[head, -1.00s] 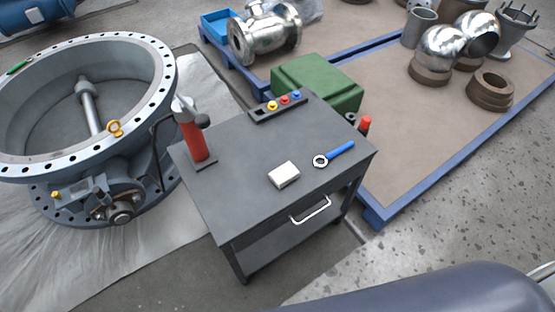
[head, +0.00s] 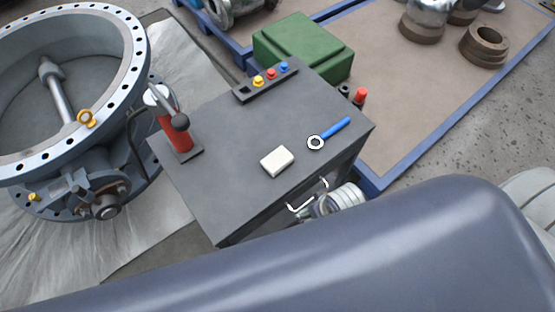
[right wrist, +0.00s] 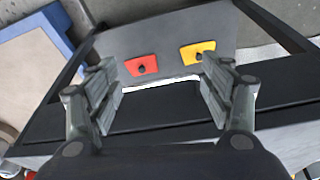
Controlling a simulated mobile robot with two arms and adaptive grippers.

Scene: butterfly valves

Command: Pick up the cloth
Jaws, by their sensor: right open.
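The white cloth (head: 277,161) looks like a small folded block and lies on the dark grey top of the cart (head: 225,130), near its front edge. My right gripper (head: 312,207) is beside the white drawer handle (head: 293,208) at the cart's front, below the level of the top and apart from the cloth. It is partly hidden by my own arm. In the right wrist view, the right gripper (right wrist: 162,82) is open, with a thin white strip between its fingers. The cloth cannot be made out there. My left gripper is out of view.
A blue wrench (head: 330,133) lies right of the cloth. A red-handled tool (head: 173,132) stands on the cart's left, and a rack with coloured knobs (head: 265,82) at the back. The large valve (head: 70,110) stands left. Red (right wrist: 141,65) and yellow (right wrist: 198,52) pieces show in the wrist view.

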